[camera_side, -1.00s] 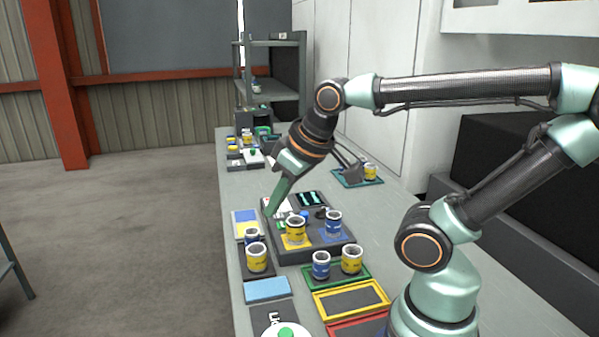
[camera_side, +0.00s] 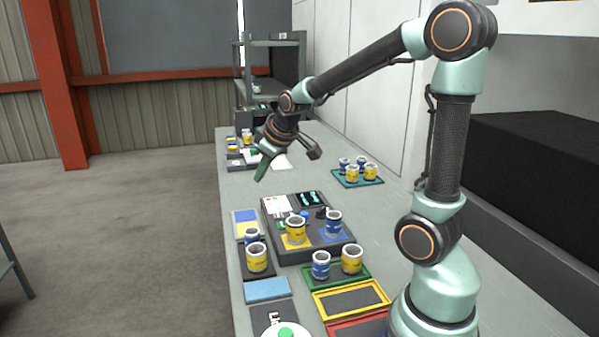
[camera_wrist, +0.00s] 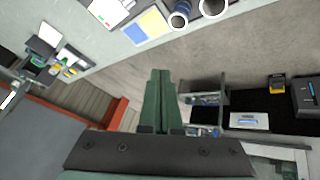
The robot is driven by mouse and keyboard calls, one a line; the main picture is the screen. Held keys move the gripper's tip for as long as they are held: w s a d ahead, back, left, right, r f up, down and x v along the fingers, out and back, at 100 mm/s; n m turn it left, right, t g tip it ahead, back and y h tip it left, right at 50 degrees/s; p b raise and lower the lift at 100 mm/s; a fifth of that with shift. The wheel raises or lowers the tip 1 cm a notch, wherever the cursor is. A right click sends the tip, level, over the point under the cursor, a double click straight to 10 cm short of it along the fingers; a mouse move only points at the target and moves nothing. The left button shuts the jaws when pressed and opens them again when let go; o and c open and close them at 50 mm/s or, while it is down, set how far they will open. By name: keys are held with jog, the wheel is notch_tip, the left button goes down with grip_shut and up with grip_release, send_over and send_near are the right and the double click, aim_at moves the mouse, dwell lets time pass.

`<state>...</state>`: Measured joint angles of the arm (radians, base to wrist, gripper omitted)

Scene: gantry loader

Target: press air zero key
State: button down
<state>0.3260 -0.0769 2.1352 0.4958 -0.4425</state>
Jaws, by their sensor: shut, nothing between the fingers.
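My gripper (camera_side: 262,174) is shut and empty, with its green fingers pointing down. It hangs apart from the dark control panel (camera_side: 300,257), beyond its far left corner in the side view. The panel has a lit display (camera_side: 310,198), a white label card (camera_side: 277,206), a green key (camera_side: 281,226) and a blue button (camera_side: 304,215). Key lettering is too small to read, so I cannot tell which is the air zero key. In the wrist view my shut fingers (camera_wrist: 158,85) fill the middle, and the white card (camera_wrist: 106,10) shows at the top edge.
A yellow can (camera_side: 295,230) and a blue can (camera_side: 333,224) stand on the panel. More cans stand on a green tray (camera_side: 338,280) and a teal tray (camera_side: 349,184). A blue-and-yellow plate (camera_side: 245,222) lies left. A shelf (camera_side: 272,95) rises behind.

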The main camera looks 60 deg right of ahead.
jog(key=h, duration=0.2)
send_over(281, 216)
notch_tip(281, 216, down, 7)
jog(key=shift+w+n, duration=0.15)
jog(key=shift+n, duration=0.25)
jog(key=shift+f, duration=0.1)
jog(key=shift+f, duration=4.35)
jog(key=shift+f, duration=0.2)
jog(key=shift+f, duration=0.25)
jog(key=shift+f, duration=0.35)
jog(key=shift+r, duration=0.8)
